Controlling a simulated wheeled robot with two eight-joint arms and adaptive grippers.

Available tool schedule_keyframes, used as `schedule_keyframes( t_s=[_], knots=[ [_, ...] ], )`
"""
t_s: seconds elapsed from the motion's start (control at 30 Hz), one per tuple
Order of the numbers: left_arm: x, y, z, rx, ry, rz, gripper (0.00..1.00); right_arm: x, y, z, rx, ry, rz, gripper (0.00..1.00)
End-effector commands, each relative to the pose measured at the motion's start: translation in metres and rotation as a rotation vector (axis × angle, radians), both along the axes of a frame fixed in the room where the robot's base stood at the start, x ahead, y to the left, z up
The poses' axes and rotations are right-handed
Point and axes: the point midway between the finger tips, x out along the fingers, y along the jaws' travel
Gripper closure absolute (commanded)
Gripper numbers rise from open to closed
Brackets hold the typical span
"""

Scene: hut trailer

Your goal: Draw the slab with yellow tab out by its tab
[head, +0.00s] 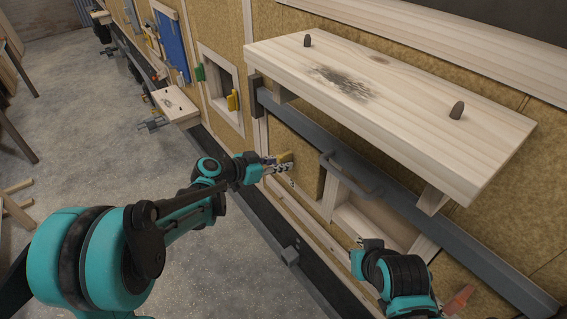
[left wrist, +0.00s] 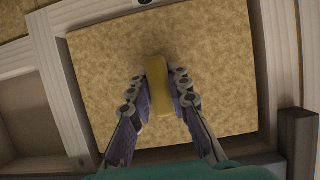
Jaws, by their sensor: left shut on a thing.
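The slab (head: 296,138) is a square tan fibrous board seated in a pale wooden frame in the wall, below the bench shelf. Its yellow tab (head: 286,157) sticks out from its face. In the left wrist view the slab (left wrist: 220,60) fills the middle, with the upright yellow tab (left wrist: 157,75) standing between the fingers. My left gripper (head: 277,163) is shut on the tab, one finger on each side, as the left wrist view (left wrist: 160,90) also shows. The fingers and tab hide a small part of the slab.
A wooden shelf (head: 400,97) with two dark pegs juts out above. A grey rail (head: 400,198) and grey handle (head: 350,182) lie right of the slab, near an open wooden recess (head: 372,222). The floor (head: 90,120) at left is mostly clear.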

Motion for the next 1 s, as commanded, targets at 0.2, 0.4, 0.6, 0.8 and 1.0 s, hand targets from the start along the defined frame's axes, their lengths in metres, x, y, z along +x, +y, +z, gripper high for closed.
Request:
schedule_keyframes(
  t_s=[0.2,0.4,0.6,0.8,1.0],
  knots=[
    [-0.006,0.007,0.0,-0.001,0.001,-0.001,1.0,0.0,0.0,-0.001,0.0,0.0,0.0,1.0],
    [-0.011,0.014,0.0,-0.001,-0.001,0.0,1.0,0.0,0.0,-0.002,0.0,0.0,0.0,1.0],
    [-0.016,0.021,0.0,-0.001,0.0,-0.001,1.0,0.0,0.0,-0.002,0.0,0.0,0.0,1.0],
    [-0.021,0.028,0.0,-0.001,0.0,0.0,1.0,0.0,0.0,-0.003,0.0,0.0,0.0,1.0],
    [-0.026,0.034,0.0,-0.001,0.0,0.0,1.0,0.0,0.0,-0.003,0.0,0.0,0.0,1.0]
  ],
)
